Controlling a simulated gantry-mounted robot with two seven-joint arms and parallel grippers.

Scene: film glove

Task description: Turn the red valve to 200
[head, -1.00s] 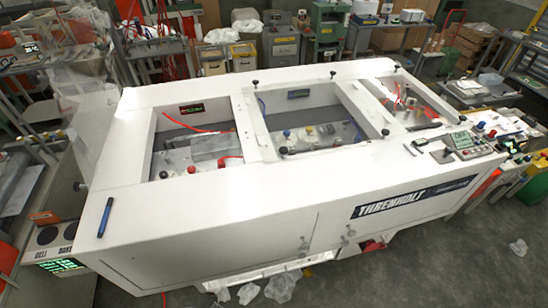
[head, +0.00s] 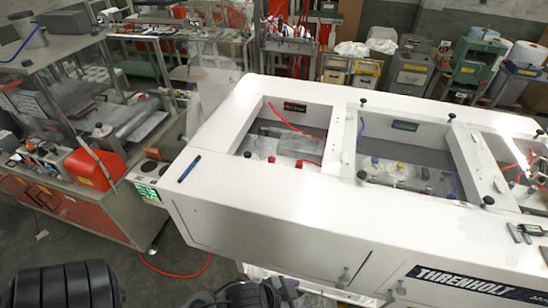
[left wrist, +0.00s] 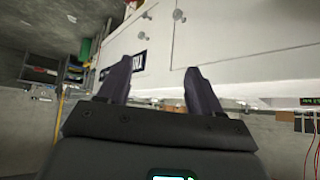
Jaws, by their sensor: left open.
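A small red knob (head: 271,160), which may be the red valve, stands in the left well of the white machine (head: 225,190). A second red part (head: 300,163) with a red line lies just right of it. Both are too small to read any setting. My left gripper (left wrist: 157,68) is open and empty in the left wrist view. Its two dark fingers point at the machine's white front, with door knobs and part of the logo beyond. Dark parts, likely mine, show at the bottom of the head view. The right gripper is not in view.
A blue pen (head: 189,168) lies on the rim. A cluttered bench (head: 85,190) stands at left. Floor between bench and machine is mostly open, with a red hose (head: 175,272).

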